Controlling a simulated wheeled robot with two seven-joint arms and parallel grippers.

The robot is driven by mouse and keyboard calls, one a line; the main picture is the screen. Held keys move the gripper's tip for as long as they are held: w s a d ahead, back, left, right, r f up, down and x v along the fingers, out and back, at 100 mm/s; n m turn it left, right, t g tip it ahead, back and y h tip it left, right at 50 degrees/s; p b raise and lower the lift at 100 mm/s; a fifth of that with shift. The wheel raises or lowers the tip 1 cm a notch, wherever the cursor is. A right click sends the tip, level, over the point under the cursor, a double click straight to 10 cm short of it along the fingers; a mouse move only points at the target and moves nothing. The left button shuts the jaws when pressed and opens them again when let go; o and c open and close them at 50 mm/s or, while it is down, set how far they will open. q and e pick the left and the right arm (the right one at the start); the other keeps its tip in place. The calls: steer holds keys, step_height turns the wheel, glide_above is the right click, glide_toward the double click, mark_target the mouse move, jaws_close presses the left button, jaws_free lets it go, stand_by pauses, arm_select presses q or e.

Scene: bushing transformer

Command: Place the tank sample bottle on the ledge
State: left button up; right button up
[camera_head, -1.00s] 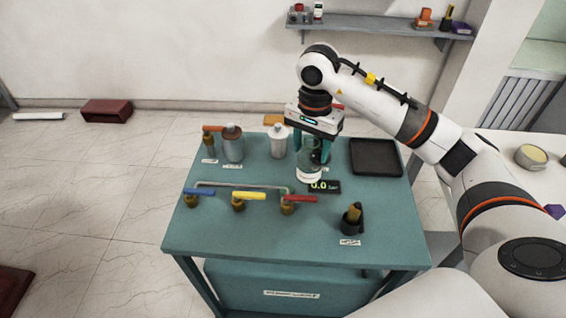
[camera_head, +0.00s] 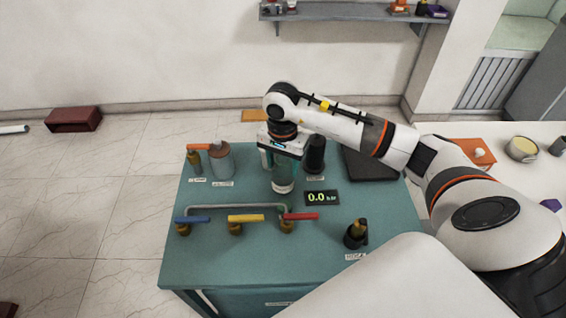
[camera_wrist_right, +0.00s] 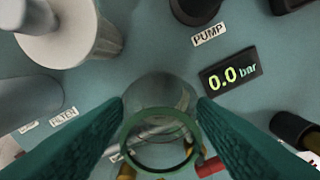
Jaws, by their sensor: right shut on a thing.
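The sample bottle is a clear glass bottle (camera_head: 284,178) with a pale base in the head view. In the wrist view its round glass body (camera_wrist_right: 160,95) and green ring (camera_wrist_right: 160,168) lie between the two green fingers. My right gripper (camera_head: 283,163) is shut on the bottle, pointing down over the teal table (camera_head: 215,262). The bottle appears upright, left of the pressure display (camera_head: 322,198); whether its base touches the table is unclear. A grey wall shelf (camera_head: 350,15) at the top has a narrow ledge-like top. My left gripper is not in view.
Blue, yellow (camera_head: 246,218) and red valve handles stand in front of the bottle. A grey canister (camera_head: 221,162) is to its left, and a dark pump (camera_head: 314,155) and black tray (camera_head: 371,166) to its right. The table's front left is clear.

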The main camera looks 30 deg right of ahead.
steer(key=shift+f, duration=0.75)
steer(key=o, duration=1)
steer(key=shift+r, duration=0.2)
